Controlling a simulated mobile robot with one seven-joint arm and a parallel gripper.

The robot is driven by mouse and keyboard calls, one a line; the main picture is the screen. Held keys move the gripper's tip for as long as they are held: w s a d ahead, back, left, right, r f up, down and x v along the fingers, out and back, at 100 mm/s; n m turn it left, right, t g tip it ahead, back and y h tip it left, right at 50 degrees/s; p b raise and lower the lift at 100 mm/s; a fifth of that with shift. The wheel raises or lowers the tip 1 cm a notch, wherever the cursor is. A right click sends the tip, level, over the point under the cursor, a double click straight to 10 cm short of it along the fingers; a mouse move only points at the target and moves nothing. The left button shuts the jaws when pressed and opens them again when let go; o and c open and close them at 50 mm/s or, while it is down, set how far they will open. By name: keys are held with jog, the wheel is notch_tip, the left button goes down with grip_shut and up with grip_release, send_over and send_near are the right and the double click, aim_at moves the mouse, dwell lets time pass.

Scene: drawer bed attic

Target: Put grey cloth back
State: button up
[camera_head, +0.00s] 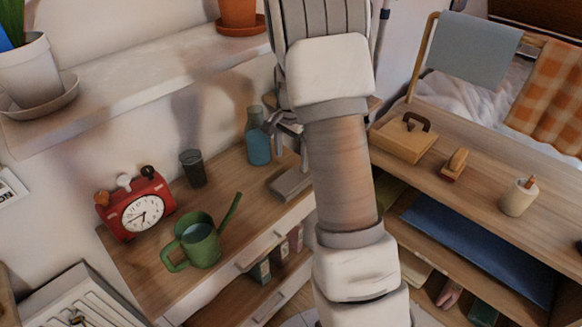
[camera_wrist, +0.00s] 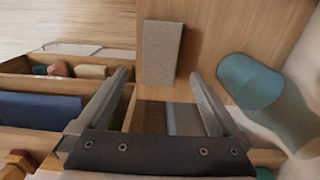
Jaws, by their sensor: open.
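A flat grey rectangular piece (camera_head: 291,184), which looks like a folded grey cloth or block, lies on the wooden desk (camera_head: 225,213) near its front edge. It also shows in the wrist view (camera_wrist: 162,53), just beyond my fingertips. A blue-grey cloth (camera_head: 474,50) hangs over a wooden rail at the upper right; I cannot tell which of the two is the task's cloth. My gripper (camera_wrist: 158,82) is open with nothing between its fingers. In the head view it is partly hidden behind my arm, above the desk by the blue bottle.
The blue bottle (camera_head: 258,147) stands close to my gripper, also in the wrist view (camera_wrist: 250,82). A dark cup (camera_head: 193,168), green watering can (camera_head: 199,243) and red clock (camera_head: 137,207) stand left. A wooden shelf unit (camera_head: 480,190) is on the right.

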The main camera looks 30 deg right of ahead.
jog(key=s+a+r+n+t, duration=0.1)
jog(key=s+a+r+n, duration=0.3)
jog(key=r, duration=0.5)
jog(key=s+a+r+n+t, duration=0.2)
jog(key=s+a+r+n, duration=0.1)
jog(key=s+a+r, duration=0.4)
jog(key=s+a+r+n+t, duration=0.1)
jog(key=s+r+n, duration=0.1)
jog(key=s, duration=0.5)
jog(key=s+a+r+n+t, duration=0.1)
jog(key=s+a+r+n, duration=0.1)
jog(key=s+n, duration=0.3)
jog(key=shift+s+a+r+t, duration=0.15)
jog(key=shift+s+t, duration=0.15)
jog(key=shift+s, duration=0.65)
notch_tip(320, 180, up, 9)
jog(key=p, duration=0.9)
jog(key=shift+f, duration=0.2)
